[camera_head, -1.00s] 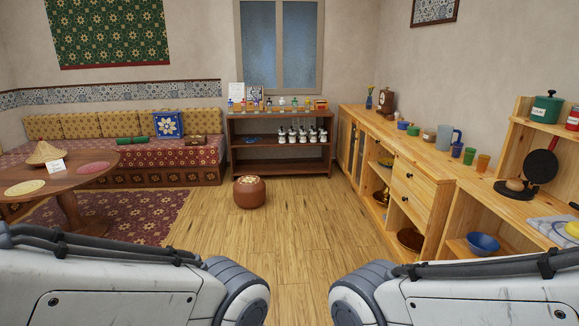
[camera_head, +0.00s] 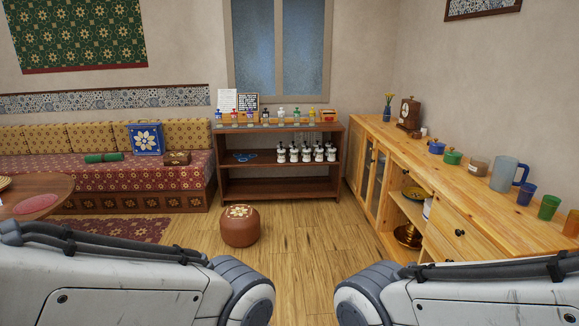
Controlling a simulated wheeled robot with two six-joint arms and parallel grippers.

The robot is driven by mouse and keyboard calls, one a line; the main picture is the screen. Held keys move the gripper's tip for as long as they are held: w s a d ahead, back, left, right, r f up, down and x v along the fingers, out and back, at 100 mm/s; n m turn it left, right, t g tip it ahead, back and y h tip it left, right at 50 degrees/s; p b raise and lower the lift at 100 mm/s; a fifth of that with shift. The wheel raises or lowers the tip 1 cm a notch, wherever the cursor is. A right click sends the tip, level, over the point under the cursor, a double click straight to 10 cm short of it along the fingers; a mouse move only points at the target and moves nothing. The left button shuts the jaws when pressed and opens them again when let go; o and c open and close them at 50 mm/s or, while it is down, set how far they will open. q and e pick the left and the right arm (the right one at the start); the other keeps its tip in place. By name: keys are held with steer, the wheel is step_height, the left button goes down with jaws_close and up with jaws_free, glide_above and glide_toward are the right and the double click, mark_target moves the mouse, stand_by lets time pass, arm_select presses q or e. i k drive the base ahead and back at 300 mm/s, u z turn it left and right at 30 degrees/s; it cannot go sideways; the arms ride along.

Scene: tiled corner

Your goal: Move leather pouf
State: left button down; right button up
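The leather pouf (camera_head: 240,231) is a low, round, brown seat with a patterned star on its top. It stands on the wooden floor ahead, a little left of centre, in front of the dark shelf. My two white arms show at the bottom left and bottom right of the head view, both apart from the pouf. Neither gripper is in the picture, so their state is hidden.
A dark wooden shelf (camera_head: 282,188) with bottles and jars stands behind the pouf. A patterned bench (camera_head: 120,180) and a round table (camera_head: 50,188) are at left. A long wooden cabinet (camera_head: 455,195) lines the right. Bare floor (camera_head: 310,245) lies between.

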mark_target(240, 223)
steer(key=u, duration=0.15)
steer(key=i, duration=4.15)
steer(key=u, duration=0.15)
